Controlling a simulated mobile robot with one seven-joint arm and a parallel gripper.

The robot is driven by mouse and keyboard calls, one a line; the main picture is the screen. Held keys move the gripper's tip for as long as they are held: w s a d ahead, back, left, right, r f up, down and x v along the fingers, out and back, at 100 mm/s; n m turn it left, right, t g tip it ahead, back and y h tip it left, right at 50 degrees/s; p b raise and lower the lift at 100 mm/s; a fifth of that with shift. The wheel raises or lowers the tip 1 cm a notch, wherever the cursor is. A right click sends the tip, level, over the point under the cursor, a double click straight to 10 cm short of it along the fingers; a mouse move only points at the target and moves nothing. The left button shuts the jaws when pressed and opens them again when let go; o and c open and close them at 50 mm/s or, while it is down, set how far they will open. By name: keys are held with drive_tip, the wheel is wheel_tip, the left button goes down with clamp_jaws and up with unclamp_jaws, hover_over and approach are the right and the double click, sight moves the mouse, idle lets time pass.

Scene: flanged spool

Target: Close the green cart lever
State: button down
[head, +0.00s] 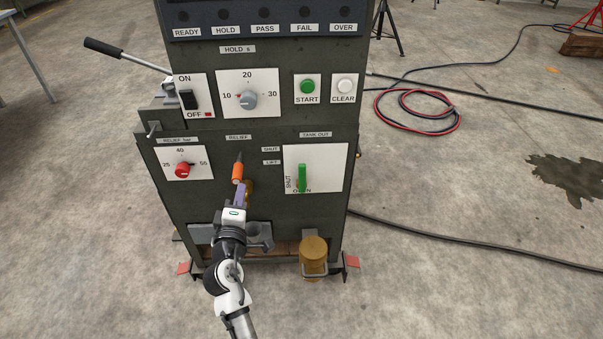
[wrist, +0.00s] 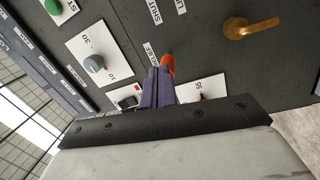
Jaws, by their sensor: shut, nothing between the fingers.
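The green lever (head: 302,177) is on the white plate (head: 330,165) under the TANK OUT label, at the right of the cart front. It stands upright in the picture, with its lower end by the OPEN mark and the SHUT mark to its left. My gripper (head: 242,187) is left of the green lever, in front of the cart and just below the orange relief handle (head: 237,172). Its purple fingers are together and empty. In the wrist view the fingers (wrist: 159,74) overlap the orange handle (wrist: 167,63); I cannot tell if they touch it. The green lever does not show there.
A red dial (head: 183,170) is to the left. A brass cylinder (head: 313,257) stands low at the right. The face between gripper and green lever looks clear.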

sight(302, 177)
drive_tip(key=d+f+g+h, duration=0.2)
drive_tip(key=d+f+h, duration=0.1)
drive_tip(key=d+f, duration=0.25)
drive_tip(key=w+d+p, duration=0.4)
drive_tip(key=w+d, duration=0.3)
drive_tip(key=w, duration=0.2)
drive_tip(key=shift+w+r, duration=0.15)
drive_tip(key=shift+r, duration=0.1)
drive_tip(key=shift+r, duration=0.1)
drive_tip(key=shift+d+p, duration=0.2)
drive_tip(key=shift+p, duration=0.15)
